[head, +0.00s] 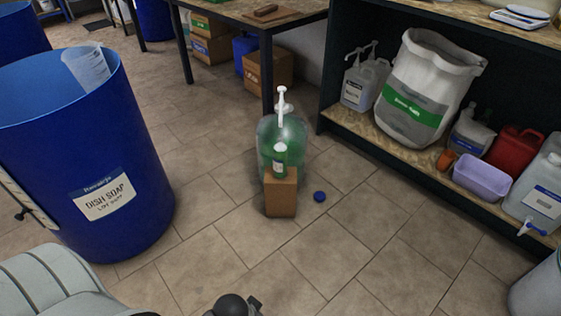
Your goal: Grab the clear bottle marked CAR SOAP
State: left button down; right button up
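No label reading CAR SOAP is legible in the head view. A small clear bottle of green liquid (280,158) with a pale label stands upright on a brown box (281,196) on the floor; its lettering is too small to read. Right behind it is a large clear jug of green liquid (295,135), partly hidden by the bottle and box. A white pump (282,104) rises above them. A dark part at the bottom edge looks like my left gripper (238,305); it is cut off, apart from the bottle, and its fingers cannot be made out. My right gripper is not in view.
A blue drum (142,165) labelled DISH SOAP stands at left. A low shelf (418,153) with jugs, a white sack (428,85) and a purple tub (482,180) is at right. The floor between is mostly clear.

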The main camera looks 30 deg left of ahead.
aim_at(279, 149)
jog(key=i+j+u, duration=0.1)
jog(key=i, duration=0.55)
jog(key=i+j+u, duration=0.15)
jog(key=i, duration=0.5)
